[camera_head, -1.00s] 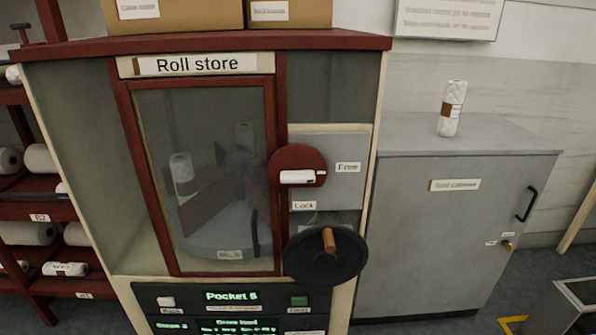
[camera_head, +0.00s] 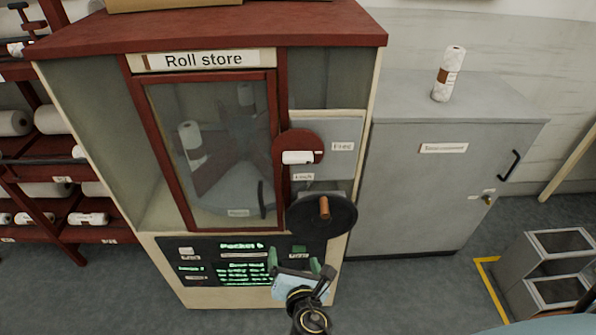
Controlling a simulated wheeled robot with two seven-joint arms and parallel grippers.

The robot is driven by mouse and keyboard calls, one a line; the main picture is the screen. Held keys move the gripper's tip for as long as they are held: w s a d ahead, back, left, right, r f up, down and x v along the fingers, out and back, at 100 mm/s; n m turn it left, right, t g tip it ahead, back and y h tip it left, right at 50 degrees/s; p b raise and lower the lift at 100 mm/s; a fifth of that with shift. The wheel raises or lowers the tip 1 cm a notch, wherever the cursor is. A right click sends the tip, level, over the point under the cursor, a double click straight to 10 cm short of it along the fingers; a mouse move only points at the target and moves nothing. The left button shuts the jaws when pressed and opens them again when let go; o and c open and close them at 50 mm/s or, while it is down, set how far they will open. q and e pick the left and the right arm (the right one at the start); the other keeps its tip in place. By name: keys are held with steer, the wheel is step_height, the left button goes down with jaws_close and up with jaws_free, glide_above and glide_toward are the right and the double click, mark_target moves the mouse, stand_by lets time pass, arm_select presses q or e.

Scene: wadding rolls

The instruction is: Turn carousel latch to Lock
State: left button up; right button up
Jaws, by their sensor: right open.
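The carousel latch is a dark red disc (camera_head: 311,149) with a white handle bar (camera_head: 299,157), on the front of the Roll store cabinet, right of its glass door. The bar lies about level. The "Free" label (camera_head: 342,146) is to its right and the "Lock" label (camera_head: 304,177) is below it. My right gripper (camera_head: 301,266) is open and empty in front of the lower panel, below the black handwheel and well below the latch, apart from it. My left gripper is not in view.
A black handwheel (camera_head: 321,214) with a brown knob sticks out just below the latch. The lower panel (camera_head: 225,262) has green displays. A grey cabinet (camera_head: 440,190) with a roll on top stands at right. A red rack with rolls is at left.

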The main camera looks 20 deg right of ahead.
mark_target(298, 162)
step_height(298, 162, up, 17)
steer(key=w+d+n+t+h+p, duration=0.2)
steer(key=n+t+h, duration=0.1)
steer(key=n, duration=0.1)
steer(key=x, duration=0.4)
steer(key=p+x, duration=0.1)
steer(key=x, duration=0.8)
steer(key=shift+d+f+p, duration=0.1)
steer(key=shift+d+p, duration=0.2)
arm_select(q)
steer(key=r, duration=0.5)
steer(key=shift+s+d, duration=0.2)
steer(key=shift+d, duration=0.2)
arm_select(e)
steer(key=c, duration=1)
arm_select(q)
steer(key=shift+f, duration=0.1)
